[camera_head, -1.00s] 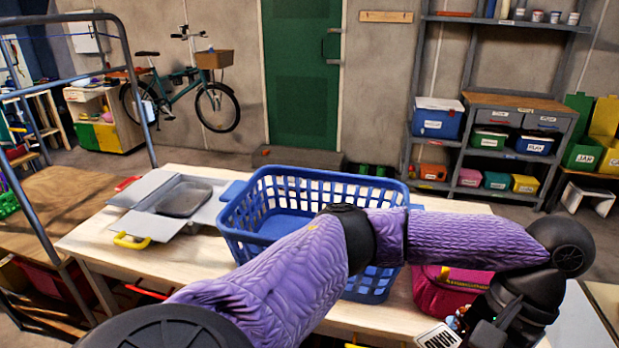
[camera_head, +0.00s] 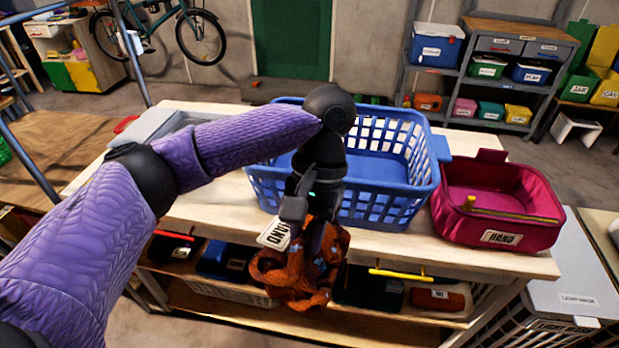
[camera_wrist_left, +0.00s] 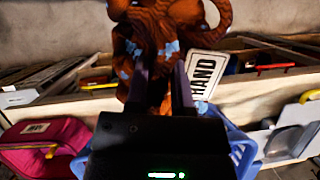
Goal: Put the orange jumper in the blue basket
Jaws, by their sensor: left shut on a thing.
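My left gripper (camera_head: 316,228) is shut on the orange jumper (camera_head: 298,272), a bunched, dark-patterned garment hanging below the fingers in front of the table's near edge. In the left wrist view the fingers (camera_wrist_left: 160,85) pinch the jumper (camera_wrist_left: 185,32), which shows bluish patches. A white tag reading HAND (camera_head: 274,234) hangs beside it. The blue basket (camera_head: 405,185), a slatted plastic one, stands on the table just behind the gripper; its inside looks empty where visible, and my arm hides part of it. The right gripper is not in view.
A grey open case (camera_head: 160,125) lies left on the table (camera_head: 235,200). Bins fill the shelf below. A hamper (camera_head: 570,290) stands at the right.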

